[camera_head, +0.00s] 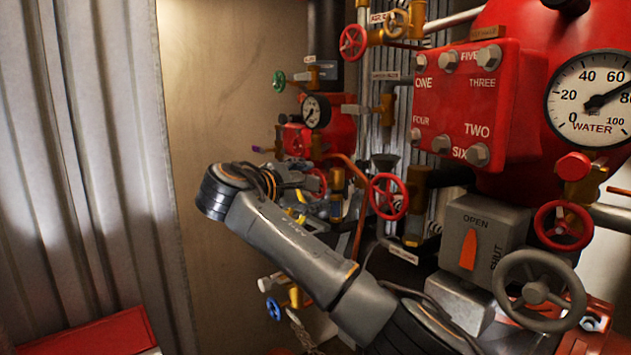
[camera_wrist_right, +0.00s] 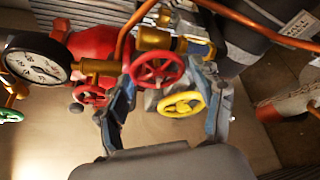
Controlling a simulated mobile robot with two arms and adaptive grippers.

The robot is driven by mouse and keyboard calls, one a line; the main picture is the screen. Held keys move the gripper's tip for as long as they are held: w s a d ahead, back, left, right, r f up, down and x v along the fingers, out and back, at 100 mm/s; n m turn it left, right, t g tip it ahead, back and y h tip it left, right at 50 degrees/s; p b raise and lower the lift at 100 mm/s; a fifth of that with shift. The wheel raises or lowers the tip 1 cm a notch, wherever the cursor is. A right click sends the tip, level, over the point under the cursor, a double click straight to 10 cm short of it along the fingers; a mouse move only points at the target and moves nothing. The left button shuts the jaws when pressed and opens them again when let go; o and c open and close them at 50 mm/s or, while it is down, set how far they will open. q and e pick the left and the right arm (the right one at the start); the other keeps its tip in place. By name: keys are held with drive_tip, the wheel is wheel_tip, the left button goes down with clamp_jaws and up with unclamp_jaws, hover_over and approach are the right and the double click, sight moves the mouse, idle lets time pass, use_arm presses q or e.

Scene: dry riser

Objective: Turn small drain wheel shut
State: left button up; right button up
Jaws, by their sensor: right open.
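My right gripper (camera_wrist_right: 170,90) is open in the right wrist view, one finger on each side. A small red handwheel (camera_wrist_right: 157,69) and a small yellow handwheel (camera_wrist_right: 182,104) show between the fingers; contact cannot be told. No readable label shows which is the drain wheel. In the head view my right arm bends back at the left, and its gripper (camera_head: 318,190) is partly hidden among the pipes. A bit of the yellow wheel (camera_head: 300,212) shows beside it. My left gripper is not in view.
Another red wheel (camera_head: 388,196) stands right of my gripper, with brass fittings and copper pipe around. A dial gauge (camera_wrist_right: 38,58) is at the left in the wrist view. A grey OPEN/SHUT box (camera_head: 480,240) and large grey wheel (camera_head: 538,291) are at lower right. A corrugated wall (camera_head: 90,150) bounds the left.

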drive_tip(key=shift+w+d, duration=0.5)
drive_tip(key=shift+w+d+f, duration=0.1)
drive_tip(key=shift+w+f, duration=0.05)
drive_tip(key=shift+c, duration=1.3)
drive_tip(key=c, duration=0.6)
drive_tip(key=shift+c, duration=0.2)
drive_tip(key=shift+f+b, duration=0.2)
drive_tip(key=shift+b, duration=0.4)
drive_tip(key=m+t+b, duration=0.1)
drive_tip(key=m+b, duration=0.2)
drive_tip(key=b, duration=0.2)
drive_tip(key=shift+f+t, duration=0.1)
drive_tip(key=shift+t, duration=0.2)
use_arm(q)
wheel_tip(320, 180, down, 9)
drive_tip(key=b, duration=0.3)
use_arm(e)
drive_tip(key=shift+r+m+t+h, duration=0.15)
drive_tip(key=shift+m+t, duration=0.1)
drive_tip(key=shift+m, duration=0.45)
drive_tip(key=shift+r+m+t+h, duration=0.15)
drive_tip(key=shift+m+t, duration=0.1)
drive_tip(key=shift+m, duration=0.45)
